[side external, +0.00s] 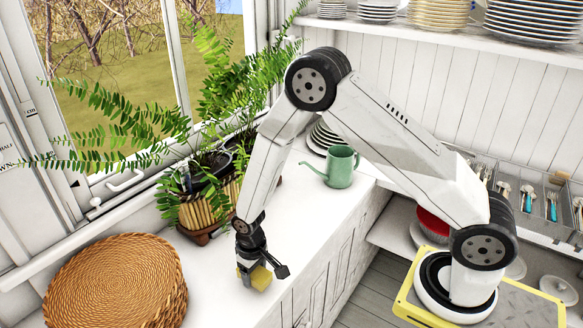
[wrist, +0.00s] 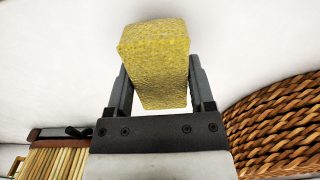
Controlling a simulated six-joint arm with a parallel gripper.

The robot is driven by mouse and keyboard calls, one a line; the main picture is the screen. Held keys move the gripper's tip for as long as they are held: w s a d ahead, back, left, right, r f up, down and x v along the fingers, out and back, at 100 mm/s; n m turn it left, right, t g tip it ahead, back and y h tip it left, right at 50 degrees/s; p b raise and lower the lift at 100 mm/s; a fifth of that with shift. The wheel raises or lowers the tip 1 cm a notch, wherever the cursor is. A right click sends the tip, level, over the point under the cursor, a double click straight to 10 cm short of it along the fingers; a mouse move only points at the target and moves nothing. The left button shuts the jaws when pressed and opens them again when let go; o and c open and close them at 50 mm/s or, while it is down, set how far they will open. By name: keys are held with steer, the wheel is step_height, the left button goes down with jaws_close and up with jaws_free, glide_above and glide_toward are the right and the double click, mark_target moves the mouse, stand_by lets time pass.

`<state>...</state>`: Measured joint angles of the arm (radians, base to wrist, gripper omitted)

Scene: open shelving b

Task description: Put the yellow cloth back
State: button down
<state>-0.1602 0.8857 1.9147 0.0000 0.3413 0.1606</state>
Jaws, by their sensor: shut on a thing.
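The yellow cloth (side external: 260,279) looks like a thick, rough-surfaced yellow block, more like a sponge. My gripper (side external: 256,270) is shut on it, pointing down at the white counter (side external: 310,228) near its front edge. In the wrist view the yellow cloth (wrist: 157,62) sits between the two dark fingers, with one end sticking out beyond them. I cannot tell whether its underside touches the counter. No other yellow cloth shows.
A round woven wicker piece (side external: 115,283) lies left of my gripper. A fern in a slatted wooden planter (side external: 208,212) stands behind it by the window. A green watering can (side external: 340,166) and stacked plates stand farther back. The counter between is clear.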

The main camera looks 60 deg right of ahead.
mark_target(255, 271)
steer(key=shift+f, duration=0.75)
steer(key=shift+f, duration=0.2)
jaws_free()
steer(key=shift+r, duration=0.2)
steer(key=shift+r, duration=6)
steer(key=shift+r, duration=0.1)
